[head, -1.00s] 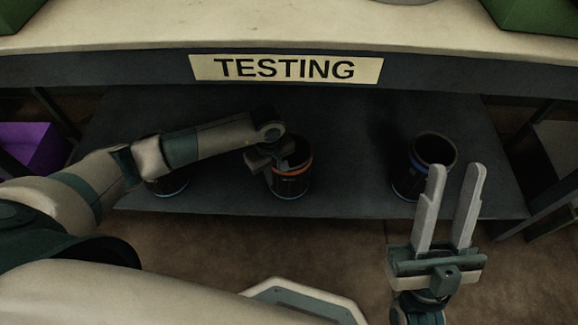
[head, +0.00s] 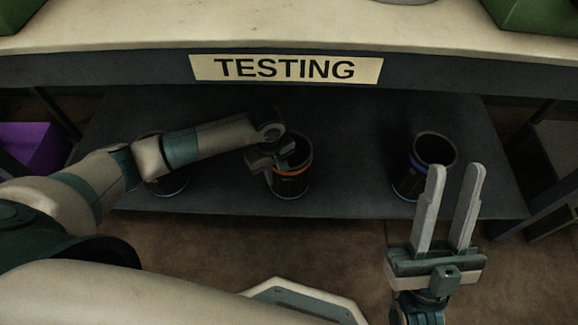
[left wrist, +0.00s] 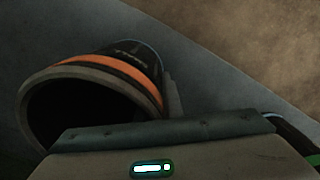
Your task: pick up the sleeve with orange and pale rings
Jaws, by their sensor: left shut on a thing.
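The sleeve with orange and pale rings (head: 291,184) stands upright on the dark lower shelf, in the middle of the head view. It is black, with an orange ring near its open top and a pale ring near its base. My left gripper (head: 285,160) is shut on its wall from the upper left. In the left wrist view the sleeve (left wrist: 139,62) shows its dark open mouth and orange ring, with a finger beside its wall. My right gripper (head: 448,208) is open and empty, in front of the shelf at the right.
A sleeve with a blue ring (head: 407,180) stands on the shelf (head: 345,165) at the right, behind my right gripper. Another dark sleeve (head: 168,186) stands at the left, partly hidden by my left arm. The bench edge with the TESTING sign (head: 286,69) overhangs the shelf.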

